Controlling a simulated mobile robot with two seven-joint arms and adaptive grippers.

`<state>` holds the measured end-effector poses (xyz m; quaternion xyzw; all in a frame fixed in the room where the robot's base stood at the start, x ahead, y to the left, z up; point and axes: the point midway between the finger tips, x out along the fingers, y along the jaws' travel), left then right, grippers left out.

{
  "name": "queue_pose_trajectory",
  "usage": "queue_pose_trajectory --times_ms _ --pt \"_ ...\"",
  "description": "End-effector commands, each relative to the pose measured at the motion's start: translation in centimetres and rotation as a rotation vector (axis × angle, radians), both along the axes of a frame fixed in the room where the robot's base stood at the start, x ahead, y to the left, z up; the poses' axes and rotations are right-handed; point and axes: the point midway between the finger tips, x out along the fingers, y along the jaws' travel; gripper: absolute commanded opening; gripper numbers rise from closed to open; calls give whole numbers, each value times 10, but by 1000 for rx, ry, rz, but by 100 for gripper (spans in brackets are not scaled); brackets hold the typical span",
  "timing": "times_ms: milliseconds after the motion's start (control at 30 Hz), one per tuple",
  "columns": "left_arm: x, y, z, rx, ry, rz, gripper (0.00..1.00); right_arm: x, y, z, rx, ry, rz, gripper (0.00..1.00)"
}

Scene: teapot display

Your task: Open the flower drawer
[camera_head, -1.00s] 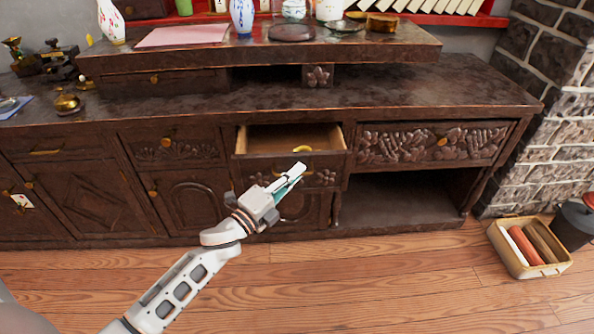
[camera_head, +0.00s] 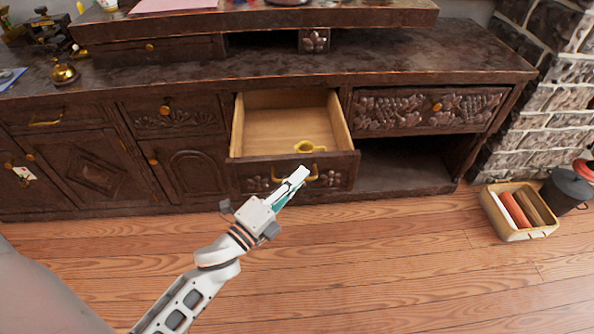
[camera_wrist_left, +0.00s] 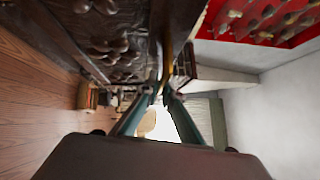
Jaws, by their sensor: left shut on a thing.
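The flower drawer (camera_head: 338,178) is a dark wooden drawer with carved flowers on its front, in the middle of the cabinet. It stands well open, showing its bare light wood inside. A brass handle (camera_head: 315,178) is on its front, partly hidden by my gripper. My left gripper (camera_head: 300,174) comes in from below and is shut on this handle. In the left wrist view the fingertips (camera_wrist_left: 164,94) meet at the brass handle (camera_wrist_left: 167,62), beside the carved drawer front (camera_wrist_left: 115,45). My right gripper is not in view.
A small brass object (camera_head: 303,147) lies at the front inside the drawer. Right of it are a closed carved drawer (camera_head: 400,108) and an open shelf space (camera_head: 400,165). A basket (camera_head: 519,211) and a dark bin (camera_head: 566,190) stand at the right. The wooden floor (camera_head: 400,270) in front is clear.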

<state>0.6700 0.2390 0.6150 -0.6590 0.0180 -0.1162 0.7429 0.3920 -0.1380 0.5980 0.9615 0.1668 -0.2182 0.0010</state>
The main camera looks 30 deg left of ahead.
Motion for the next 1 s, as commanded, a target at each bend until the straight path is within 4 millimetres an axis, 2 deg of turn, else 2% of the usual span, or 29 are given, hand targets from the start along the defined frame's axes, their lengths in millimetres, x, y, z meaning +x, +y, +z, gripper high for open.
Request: queue_pose_trajectory --times_ms 333,400,767,867,1000 --pt "-1 0 0 0 1 1 0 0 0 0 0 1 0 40" --pt "-1 0 0 0 1 1 23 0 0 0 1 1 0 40" --pt "-2 0 -1 0 1 0 23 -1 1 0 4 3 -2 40" --pt "-8 2 -2 -1 1 0 23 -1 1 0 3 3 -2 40" --pt "-30 6 -5 -2 4 1 23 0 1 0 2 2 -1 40"
